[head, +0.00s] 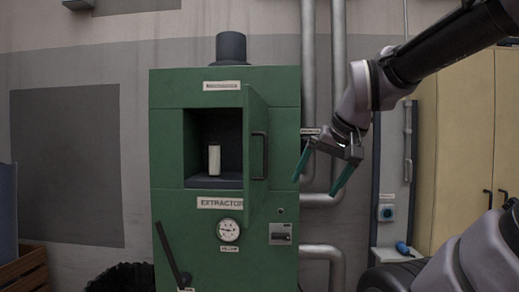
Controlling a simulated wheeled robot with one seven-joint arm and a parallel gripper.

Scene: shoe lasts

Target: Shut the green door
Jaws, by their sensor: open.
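The green door (256,150) stands open on the right side of a green cabinet labelled EXTRACTOR (168,210). It swings out toward me, and its dark handle (264,156) faces right. The door's opening (200,130) shows a dark chamber with a pale cylinder (214,160) standing upright inside. My gripper (320,187) is to the right of the door, with its two green fingers spread and pointing down. It is open and empty, and in the picture it is apart from the door and the handle.
Grey pipes (308,80) run up the wall behind my gripper. A lever (172,254) and a gauge (228,229) are on the cabinet front below the door. A yellow cupboard (456,140) stands at the right. A wooden crate (24,269) is at the lower left.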

